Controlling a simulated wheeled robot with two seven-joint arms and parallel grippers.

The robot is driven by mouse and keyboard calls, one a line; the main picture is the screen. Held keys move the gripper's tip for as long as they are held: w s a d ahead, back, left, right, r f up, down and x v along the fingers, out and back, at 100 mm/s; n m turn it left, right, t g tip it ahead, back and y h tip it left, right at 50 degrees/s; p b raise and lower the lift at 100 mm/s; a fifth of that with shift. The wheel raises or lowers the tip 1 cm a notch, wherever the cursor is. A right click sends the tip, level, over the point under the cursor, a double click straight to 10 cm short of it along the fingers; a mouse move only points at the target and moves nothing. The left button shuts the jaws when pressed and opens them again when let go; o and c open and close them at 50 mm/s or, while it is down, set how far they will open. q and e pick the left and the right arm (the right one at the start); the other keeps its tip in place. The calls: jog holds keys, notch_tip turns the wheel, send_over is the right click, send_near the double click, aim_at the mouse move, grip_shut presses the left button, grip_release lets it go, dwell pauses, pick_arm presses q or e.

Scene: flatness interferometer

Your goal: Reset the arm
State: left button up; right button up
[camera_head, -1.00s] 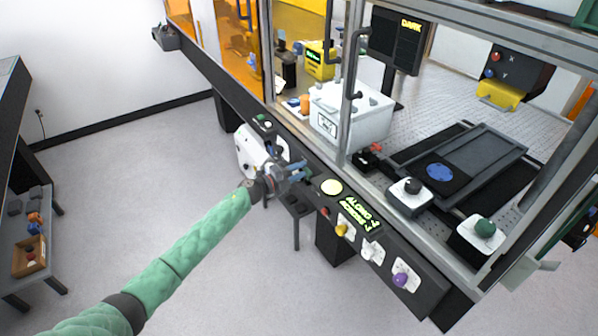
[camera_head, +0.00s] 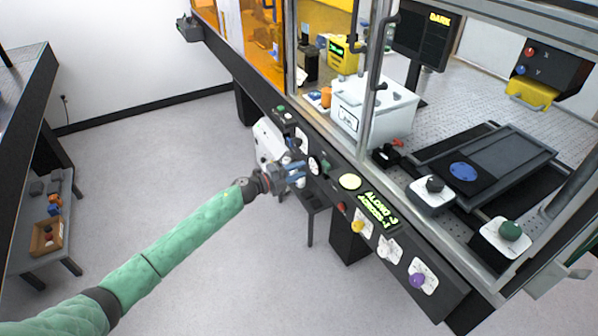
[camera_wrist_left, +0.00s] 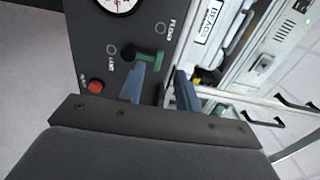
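My left arm, in a green quilted sleeve, reaches in from the lower left in the head view. My left gripper (camera_head: 298,172) is in front of the instrument's black control panel (camera_head: 395,222). In the left wrist view its two blue fingers (camera_wrist_left: 160,88) stand apart with nothing between them. A green handle (camera_wrist_left: 150,56) on a dark knob, near the FLOOD label, shows just beyond the fingertips; I cannot tell whether a finger touches it. My right gripper is in neither view.
A dark side table (camera_head: 38,160) stands at the far left. The floor between is clear.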

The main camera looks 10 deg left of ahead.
pick_arm(q)
jog(key=w+a+f+n+t+y, duration=0.1)
jog(key=w+a+n+t+y, duration=0.25)
jog(key=a+n+y, duration=0.3)
jog(key=w+a+n+t+y, duration=0.2)
jog(key=w+a+n+y, duration=0.35)
jog(key=a+n, duration=0.2)
jog(key=s+a+f+n+g+y, duration=0.1)
jog(key=s+f+n+g, duration=0.2)
jog(key=s+f, duration=0.45)
jog(key=s+a+f+n+g+y, duration=0.1)
jog(key=s+f+n+g, duration=0.2)
jog(key=f, duration=0.8)
jog(key=s+f+n+g+y, duration=0.2)
jog(key=s+f+n, duration=0.1)
jog(key=s+f, duration=0.5)
jog(key=s+d+f+n+g, duration=0.1)
jog(key=s+d+f+g, duration=0.1)
jog(key=s+f, duration=0.7)
jog(key=s+d+f+n+g+h, duration=0.1)
jog(key=s+f, duration=0.7)
jog(key=s, duration=1.4)
jog(key=s+d+f+n+g+h, duration=0.1)
jog(key=s+d+f+g, duration=0.2)
jog(key=s+f, duration=0.6)
jog(key=s+d, duration=0.2)
jog(key=s, duration=0.5)
jog(key=shift+s+f, duration=0.15)
jog(key=shift+f, duration=0.15)
